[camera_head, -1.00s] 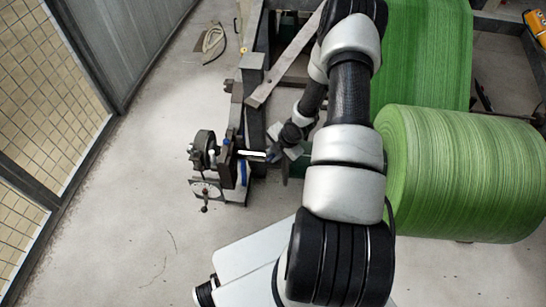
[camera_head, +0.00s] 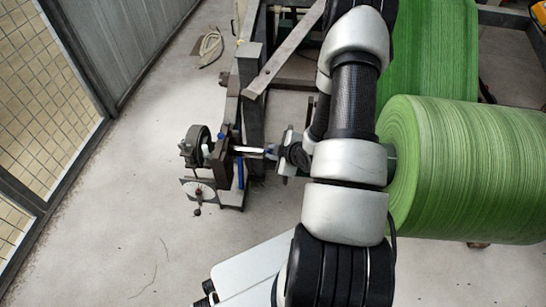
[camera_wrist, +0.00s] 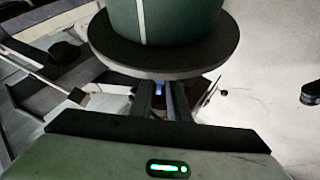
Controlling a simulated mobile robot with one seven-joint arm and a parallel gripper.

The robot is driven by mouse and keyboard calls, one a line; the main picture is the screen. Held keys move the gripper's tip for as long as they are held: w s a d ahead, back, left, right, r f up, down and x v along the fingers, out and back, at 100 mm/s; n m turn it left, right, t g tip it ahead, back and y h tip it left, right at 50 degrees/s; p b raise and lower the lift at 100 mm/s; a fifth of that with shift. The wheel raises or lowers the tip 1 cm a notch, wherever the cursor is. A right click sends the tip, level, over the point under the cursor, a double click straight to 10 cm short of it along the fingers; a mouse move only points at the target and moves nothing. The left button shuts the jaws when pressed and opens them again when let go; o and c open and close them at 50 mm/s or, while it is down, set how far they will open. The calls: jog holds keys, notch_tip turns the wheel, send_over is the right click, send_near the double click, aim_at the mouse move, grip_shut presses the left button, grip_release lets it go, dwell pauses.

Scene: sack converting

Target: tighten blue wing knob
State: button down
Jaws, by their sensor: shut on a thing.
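The blue wing knob (camera_wrist: 158,91) shows as a small blue patch between the fingertips in the wrist view. In the head view a small blue bit (camera_head: 271,153) shows at the end of a pale rod (camera_head: 249,149), right at my gripper's tips. My gripper (camera_wrist: 163,92) is shut on the knob, with its two dark fingers on either side of it. In the head view my gripper (camera_head: 276,152) points left toward the dark bracket on the machine's end. Most of the knob is hidden by the fingers, so its wing angle cannot be told.
A dark machine frame (camera_head: 250,105) runs up behind the bracket. A large green roll (camera_head: 470,170) stands right of my arm.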

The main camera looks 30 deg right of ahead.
jog(key=m, duration=0.1)
jog(key=m+h+b, duration=0.1)
jog(key=m+t+b, duration=0.1)
jog(key=m, duration=0.1)
jog(key=shift+s+a+f, duration=0.1)
jog(key=shift+a+f, duration=0.05)
jog(key=shift+f, duration=0.1)
jog(key=m+t+h, duration=0.1)
jog(key=m+h, duration=0.1)
jog(key=m, duration=0.1)
jog(key=shift+a+m, duration=0.15)
jog(key=shift+m, duration=0.25)
jog(key=m+h, duration=0.1)
jog(key=m, duration=0.1)
jog(key=m+h, duration=0.1)
jog(key=m, duration=0.2)
jog(key=shift+a+h, duration=0.2)
jog(key=shift+h, duration=0.2)
jog(key=m+h, duration=0.1)
jog(key=m, duration=0.1)
jog(key=m+h, duration=0.1)
jog(key=m, duration=0.1)
jog(key=shift+r+m+g, duration=0.1)
jog(key=shift+m+g, duration=0.2)
jog(key=shift+m, duration=0.1)
jog(key=shift+m+h, duration=0.3)
jog(key=c, duration=1.7)
grip_release()
